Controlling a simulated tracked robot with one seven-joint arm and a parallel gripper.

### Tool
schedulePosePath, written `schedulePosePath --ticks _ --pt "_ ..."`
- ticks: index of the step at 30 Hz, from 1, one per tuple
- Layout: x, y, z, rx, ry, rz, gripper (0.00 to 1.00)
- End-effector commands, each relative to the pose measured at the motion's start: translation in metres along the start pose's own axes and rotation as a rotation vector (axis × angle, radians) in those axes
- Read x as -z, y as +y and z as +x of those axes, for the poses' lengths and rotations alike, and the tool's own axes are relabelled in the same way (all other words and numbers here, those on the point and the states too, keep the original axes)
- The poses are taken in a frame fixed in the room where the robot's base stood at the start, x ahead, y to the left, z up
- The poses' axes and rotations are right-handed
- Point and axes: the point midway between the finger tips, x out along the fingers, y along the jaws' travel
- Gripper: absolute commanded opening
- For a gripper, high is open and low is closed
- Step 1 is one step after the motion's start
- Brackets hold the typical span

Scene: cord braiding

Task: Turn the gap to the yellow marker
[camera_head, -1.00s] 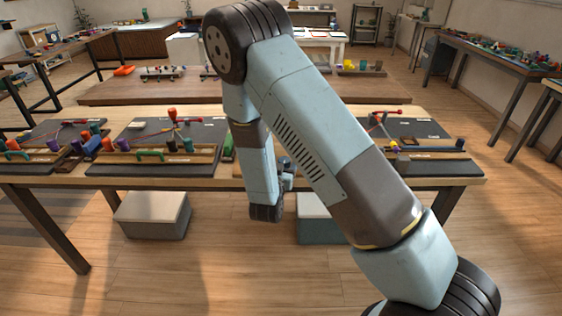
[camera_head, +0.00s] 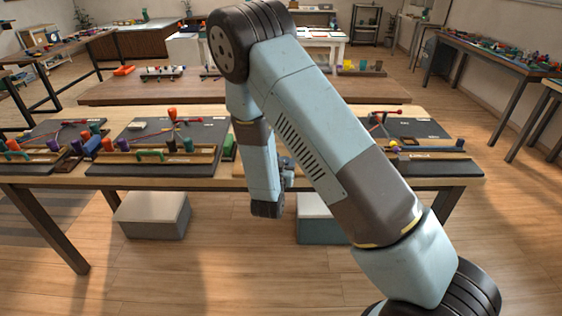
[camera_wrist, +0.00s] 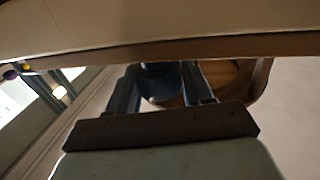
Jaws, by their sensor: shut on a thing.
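In the wrist view my gripper (camera_wrist: 160,84) has its two fingers on either side of a dark blue rounded piece (camera_wrist: 161,88) and is shut on it. A brown wooden round part (camera_wrist: 221,76) lies just beyond it, partly hidden by the right finger. I cannot make out the gap. A small yellow spot (camera_wrist: 10,74) shows at the left edge of the wrist view; I cannot tell whether it is the yellow marker. In the head view my arm hides most of the gripper and the work in front of it.
The wooden bench (camera_head: 100,183) bears a dark board (camera_head: 165,135) with colored pegs at left and another board (camera_head: 420,135) at right. Grey boxes (camera_head: 155,215) stand below. A pale broad surface (camera_wrist: 160,22) fills the top of the wrist view.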

Motion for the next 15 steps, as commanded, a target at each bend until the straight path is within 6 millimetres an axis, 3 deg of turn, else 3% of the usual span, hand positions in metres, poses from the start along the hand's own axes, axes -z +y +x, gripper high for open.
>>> schedulePosePath --ticks 1,2,3,15 --pt "0.0 -0.016 -0.004 0.004 0.001 0.003 0.2" --pt "0.0 -0.011 -0.003 0.003 0.0 0.001 0.23" --pt "0.0 -0.008 -0.003 0.005 0.0 0.001 0.2" --pt "0.0 -0.004 -0.001 0.026 0.0 0.003 0.2"
